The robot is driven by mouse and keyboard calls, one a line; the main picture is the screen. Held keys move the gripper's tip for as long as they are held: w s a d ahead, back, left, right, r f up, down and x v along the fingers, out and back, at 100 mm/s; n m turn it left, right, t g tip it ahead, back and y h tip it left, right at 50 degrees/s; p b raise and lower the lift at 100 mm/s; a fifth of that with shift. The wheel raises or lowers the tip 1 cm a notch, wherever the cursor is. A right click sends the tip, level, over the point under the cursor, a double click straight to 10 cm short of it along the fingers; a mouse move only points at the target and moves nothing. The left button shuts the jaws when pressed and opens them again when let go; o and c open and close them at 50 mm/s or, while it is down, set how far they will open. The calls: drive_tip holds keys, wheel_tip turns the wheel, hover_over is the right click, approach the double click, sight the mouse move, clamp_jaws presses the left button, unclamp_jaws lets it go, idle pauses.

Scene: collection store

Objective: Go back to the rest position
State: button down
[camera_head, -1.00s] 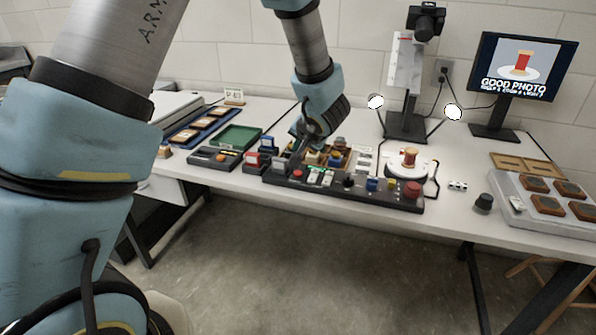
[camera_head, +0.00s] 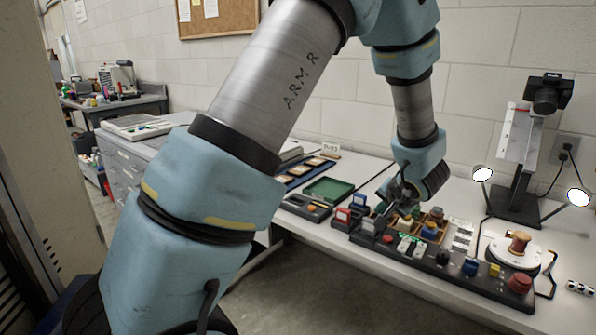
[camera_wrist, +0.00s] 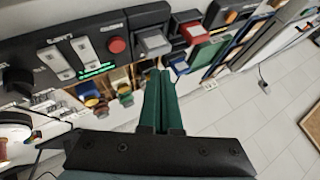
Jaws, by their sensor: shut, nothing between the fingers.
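My gripper (camera_head: 392,207) is above the left end of the black control panel (camera_head: 435,263) on the white bench, beside a wooden compartment tray with small coloured pieces. In the wrist view its two green fingers (camera_wrist: 161,76) are together with nothing between them. The panel (camera_wrist: 20,58) shows there with a red button (camera_wrist: 117,45), white switches and a grey block (camera_wrist: 153,42). The wrist and forearm hide part of the bench behind the gripper.
A white turntable (camera_head: 498,255) with a copper-coloured spool (camera_head: 518,242) stands right of the panel. Behind it are a camera stand (camera_head: 515,203) and two round lamps. A green tray (camera_head: 328,189) lies left of the gripper. A grey drawer cabinet (camera_head: 135,178) stands further left.

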drive_tip(key=s+a+r+n+g+y, duration=0.1)
drive_tip(key=a+r+n+g+y, duration=0.2)
drive_tip(key=a, duration=1.9)
drive_tip(key=s+a+r+n+g+h+p, duration=0.1)
drive_tip(key=s+a+n+g, duration=0.3)
drive_tip(key=s+a, duration=0.5)
drive_tip(key=shift+s+a+r+n+h, duration=0.15)
drive_tip(key=shift+a+r+n+h, duration=0.35)
drive_tip(key=shift+a+n+h, duration=0.6)
drive_tip(key=shift+a, duration=0.2)
